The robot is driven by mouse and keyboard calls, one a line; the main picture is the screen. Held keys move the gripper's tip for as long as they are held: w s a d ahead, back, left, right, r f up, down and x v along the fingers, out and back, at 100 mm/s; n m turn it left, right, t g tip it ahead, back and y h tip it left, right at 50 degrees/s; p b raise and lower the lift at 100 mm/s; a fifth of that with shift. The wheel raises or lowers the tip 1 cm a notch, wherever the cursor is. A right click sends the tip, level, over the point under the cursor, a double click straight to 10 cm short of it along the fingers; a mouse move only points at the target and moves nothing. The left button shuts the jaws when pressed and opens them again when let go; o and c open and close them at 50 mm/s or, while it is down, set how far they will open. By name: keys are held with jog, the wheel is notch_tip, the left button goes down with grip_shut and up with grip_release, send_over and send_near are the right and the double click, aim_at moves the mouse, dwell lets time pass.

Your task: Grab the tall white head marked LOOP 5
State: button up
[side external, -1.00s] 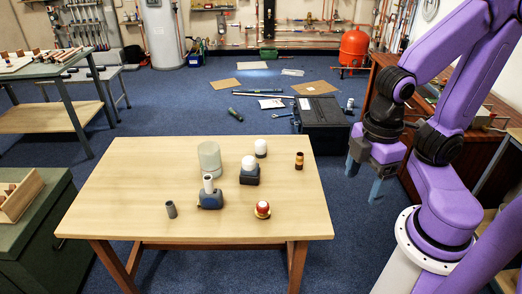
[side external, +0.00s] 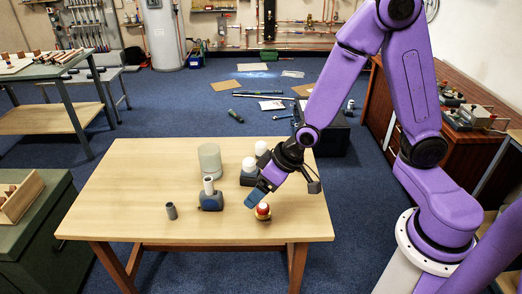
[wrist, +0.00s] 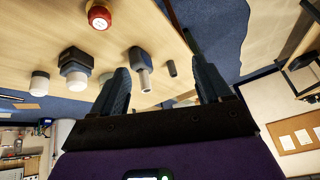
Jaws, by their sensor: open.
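Two white heads stand on the table. One white head (side external: 249,163) sits on a dark block, which also shows in the wrist view (wrist: 75,68). The other white head (side external: 262,148) is behind it, partly hidden by my arm, and shows at the left of the wrist view (wrist: 40,82). No LOOP 5 marking is legible, so I cannot tell which is the named one. My gripper (side external: 253,199) is tilted over the table, in front of both heads and close to the red-capped piece. In the wrist view its fingers (wrist: 160,65) are apart with nothing held.
A red-capped piece (side external: 263,210) stands near the gripper. A blue-grey pump-like body (side external: 210,199), a small grey cylinder (side external: 171,211) and a large pale cylinder (side external: 210,160) stand to the left. The table's front left (side external: 110,215) is clear.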

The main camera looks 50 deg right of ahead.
jog(key=w+d+f+m+t+h, duration=0.1)
jog(key=w+d+f+m+t, duration=0.1)
jog(key=w+d+f+m, duration=0.3)
jog(key=m+t+h, duration=0.3)
jog(key=t+h, duration=0.3)
jog(key=h, duration=0.2)
send_near(261, 144)
jog(key=x, duration=0.5)
jog(key=shift+w+a+f, duration=0.1)
jog(key=shift+a+f, duration=0.05)
jog(key=shift+f, duration=0.25)
jog(key=w, duration=0.1)
jog(key=w+d, duration=0.2)
jog(key=shift+w+d+f, duration=0.1)
jog(key=shift+f, duration=0.15)
jog(key=shift+x, duration=0.75)
jog(key=shift+f, duration=0.1)
jog(key=c, duration=1.1)
